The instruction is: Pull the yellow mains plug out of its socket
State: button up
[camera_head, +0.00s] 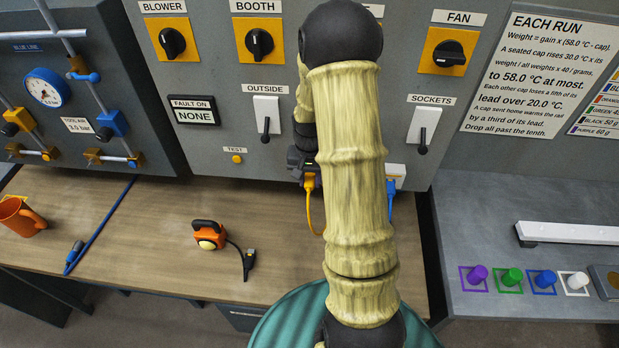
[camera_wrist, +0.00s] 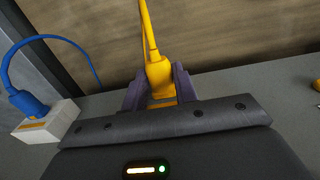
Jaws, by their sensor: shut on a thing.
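The yellow mains plug (camera_wrist: 158,77) sits between the fingers of my gripper (camera_wrist: 160,88) in the wrist view, and the fingers are shut on it. Its yellow cord runs away from the gripper across the wood. In the head view the yellow plug (camera_head: 309,183) shows just below my gripper (camera_head: 303,165), at the foot of the grey panel, with its cord hanging down to the bench. The yellow plug's socket is hidden behind my gripper, so I cannot tell whether the plug is seated.
A blue plug (camera_wrist: 28,102) stands in a white socket block (camera_wrist: 48,120) close beside my gripper; it also shows in the head view (camera_head: 390,187). An orange device (camera_head: 208,235) with a black plug lies on the bench.

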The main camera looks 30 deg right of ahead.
jog(key=shift+s+a, duration=0.25)
jog(key=s+a, duration=0.2)
jog(key=s, duration=0.1)
jog(key=s+a+b, duration=0.1)
jog(key=shift+s, duration=0.35)
dwell(0.4)
jog(key=shift+r, duration=0.1)
